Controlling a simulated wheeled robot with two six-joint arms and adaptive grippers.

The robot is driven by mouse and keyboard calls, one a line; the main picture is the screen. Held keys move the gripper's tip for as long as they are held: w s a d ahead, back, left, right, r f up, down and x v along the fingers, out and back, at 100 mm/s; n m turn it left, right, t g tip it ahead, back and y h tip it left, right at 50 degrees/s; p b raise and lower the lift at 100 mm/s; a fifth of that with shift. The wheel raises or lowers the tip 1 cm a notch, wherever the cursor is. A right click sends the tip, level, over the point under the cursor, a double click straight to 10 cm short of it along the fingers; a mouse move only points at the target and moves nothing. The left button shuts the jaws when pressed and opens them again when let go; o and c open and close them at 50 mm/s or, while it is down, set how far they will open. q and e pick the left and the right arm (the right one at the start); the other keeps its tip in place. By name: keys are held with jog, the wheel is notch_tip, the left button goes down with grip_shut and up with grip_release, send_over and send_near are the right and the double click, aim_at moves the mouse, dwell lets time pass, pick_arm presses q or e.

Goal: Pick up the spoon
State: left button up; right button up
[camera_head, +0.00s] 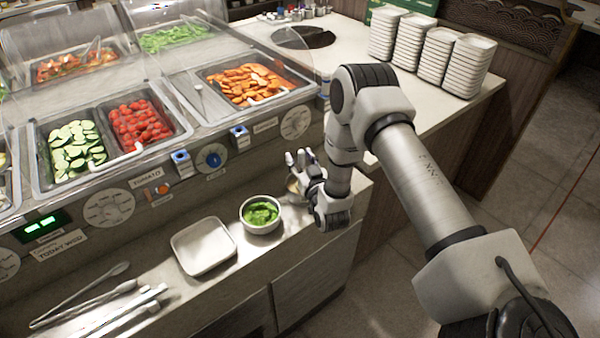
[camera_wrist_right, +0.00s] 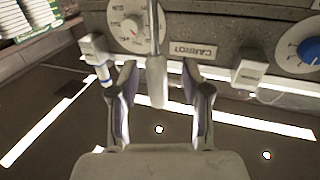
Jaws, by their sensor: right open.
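A pale handle on a thin shaft, which looks like the spoon (camera_wrist_right: 157,82), stands between the fingers of my right gripper in the right wrist view. My right gripper (camera_head: 298,157) is open, with a finger on each side of the handle and a gap to it (camera_wrist_right: 159,66). In the head view it is over the counter ledge, right of the white bowl of green food. The spoon cannot be made out clearly there; a small tan round thing (camera_head: 293,186) is partly hidden behind my gripper. My left gripper is not in view.
A white bowl (camera_head: 261,228) with green food and an empty square plate (camera_head: 203,247) stand on the ledge. Tongs (camera_head: 95,312) lie at lower left. The salad counter front with dials (camera_head: 212,158) is close behind. Stacked plates (camera_head: 435,58) stand at the back right.

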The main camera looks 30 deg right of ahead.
aim_at(302, 150)
jog(key=shift+s+d+r, duration=0.1)
jog(key=shift+s+d, duration=0.05)
grip_shut()
jog(key=shift+r+b, duration=0.3)
jog(key=shift+r, duration=0.2)
notch_tip(302, 150, up, 2)
jog(key=shift+r+b, duration=0.1)
jog(key=shift+b, duration=0.3)
jog(key=d+r+b+v, duration=0.1)
jog(key=b+v, duration=0.1)
jog(key=v, duration=1.3)
jog(key=shift+s+r+b, duration=0.3)
jog(key=shift+s+r, duration=0.1)
jog(key=shift+s, duration=0.15)
